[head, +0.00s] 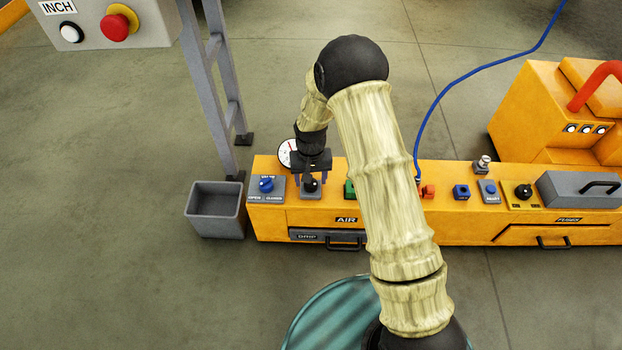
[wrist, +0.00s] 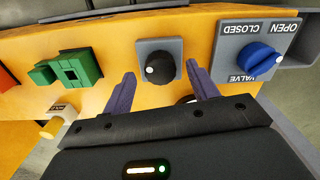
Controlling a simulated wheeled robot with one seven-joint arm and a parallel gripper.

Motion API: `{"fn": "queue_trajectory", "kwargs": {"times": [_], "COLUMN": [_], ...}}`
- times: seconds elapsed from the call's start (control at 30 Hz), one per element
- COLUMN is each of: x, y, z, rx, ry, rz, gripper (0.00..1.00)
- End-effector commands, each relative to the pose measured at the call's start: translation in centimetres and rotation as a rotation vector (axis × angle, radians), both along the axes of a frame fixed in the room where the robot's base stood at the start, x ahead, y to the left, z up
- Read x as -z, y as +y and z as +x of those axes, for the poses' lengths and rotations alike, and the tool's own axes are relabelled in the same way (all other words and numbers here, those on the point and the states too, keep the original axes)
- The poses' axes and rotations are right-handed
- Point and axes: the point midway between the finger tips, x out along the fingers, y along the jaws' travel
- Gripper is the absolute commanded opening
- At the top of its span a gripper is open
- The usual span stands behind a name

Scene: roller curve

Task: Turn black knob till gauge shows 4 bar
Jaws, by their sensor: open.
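The black knob (head: 311,186) sits on a grey plate on top of the orange cabinet. In the wrist view the knob (wrist: 161,67) is round, with a white dot at its left edge. My gripper (head: 310,179) is over the knob, pointing down. In the wrist view my gripper (wrist: 160,73) is open, one purple finger on each side of the knob, with visible gaps; neither finger clearly touches it. The gauge (head: 286,152) has a white face behind the knob, partly hidden by my gripper; its reading is too small to tell.
A blue valve knob (head: 266,184) marked open and closed stands left of the black knob. A green block (head: 349,188) stands to its right, partly behind my arm. A grey bin (head: 216,209) is at the cabinet's left end. A blue hose (head: 449,85) rises behind.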

Motion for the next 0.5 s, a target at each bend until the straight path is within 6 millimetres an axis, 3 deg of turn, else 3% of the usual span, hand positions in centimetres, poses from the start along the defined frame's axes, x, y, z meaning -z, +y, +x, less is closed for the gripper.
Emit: {"fn": "queue_trajectory", "kwargs": {"times": [0.03, 0.5], "x": [-1.4, -10.8], "y": [0.0, 0.0], "z": [0.1, 0.1], "rx": [0.000, 0.000], "ry": [-0.002, -0.003], "rz": [0.000, 0.001], "gripper": [0.59, 0.59]}}
